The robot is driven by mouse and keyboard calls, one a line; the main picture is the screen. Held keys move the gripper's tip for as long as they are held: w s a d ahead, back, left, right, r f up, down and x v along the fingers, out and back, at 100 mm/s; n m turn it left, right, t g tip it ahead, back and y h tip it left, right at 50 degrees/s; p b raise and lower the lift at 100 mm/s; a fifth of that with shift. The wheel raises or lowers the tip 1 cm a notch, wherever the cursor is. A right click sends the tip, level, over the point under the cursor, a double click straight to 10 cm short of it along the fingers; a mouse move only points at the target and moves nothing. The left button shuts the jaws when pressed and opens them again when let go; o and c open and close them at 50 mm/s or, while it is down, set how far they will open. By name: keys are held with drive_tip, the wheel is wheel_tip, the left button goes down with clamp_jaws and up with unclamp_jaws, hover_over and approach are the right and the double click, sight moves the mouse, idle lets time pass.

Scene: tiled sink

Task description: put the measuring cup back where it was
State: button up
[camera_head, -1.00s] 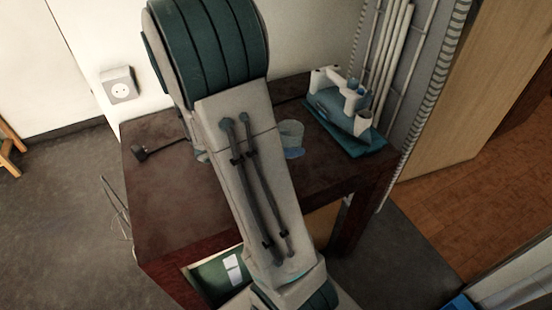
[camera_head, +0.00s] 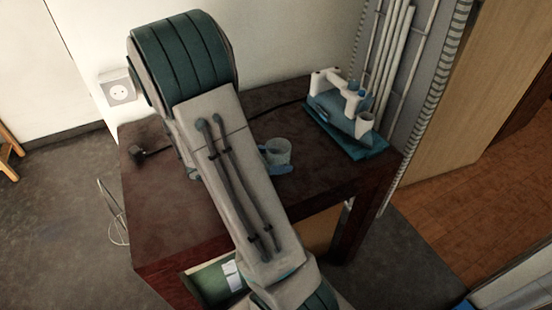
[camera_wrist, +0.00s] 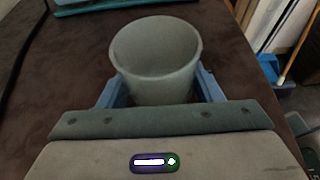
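The measuring cup (camera_head: 279,150) is a pale grey, round, open-topped cup over the dark brown table (camera_head: 230,211). In the wrist view the cup (camera_wrist: 158,55) stands between the two blue fingers of my gripper (camera_wrist: 158,90), one against each side. My gripper is shut on it. The cup is roughly upright and looks empty as far as I see inside. Its base is hidden, so I cannot tell whether it touches the table. In the head view my arm hides part of the table, and only bits of the blue fingers show beside the cup.
A teal tray (camera_head: 365,150) with white and blue items stands at the table's back right, near the wall pipes. A black plug (camera_head: 140,153) with a cord lies at the left. A wall socket (camera_head: 117,88) is behind. The table's right part is mostly clear.

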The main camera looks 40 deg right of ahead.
drive_tip(key=o, duration=0.4)
drive_tip(key=shift+c, duration=0.2)
drive_tip(key=shift+r, duration=0.25)
drive_tip(key=p+v, duration=0.2)
drive_tip(key=v, duration=1)
drive_tip(key=shift+f, duration=0.1)
drive_tip(key=s+a+m+y, duration=0.1)
drive_tip(key=s+m+y, duration=0.1)
drive_tip(key=s+a+r+m+y, duration=0.1)
drive_tip(key=s+m+y, duration=0.1)
drive_tip(key=s+a+r+m+y, duration=0.1)
drive_tip(key=s+m+y, duration=0.1)
drive_tip(key=s+m, duration=0.1)
drive_tip(key=shift+a, duration=0.2)
drive_tip(key=s+a+r+m+t+y, duration=0.3)
drive_tip(key=a+r+m+t+y, duration=0.1)
drive_tip(key=a+m+y, duration=0.3)
drive_tip(key=shift+a+m+t, duration=0.4)
drive_tip(key=shift+a+m, duration=0.05)
drive_tip(key=shift+m, duration=0.25)
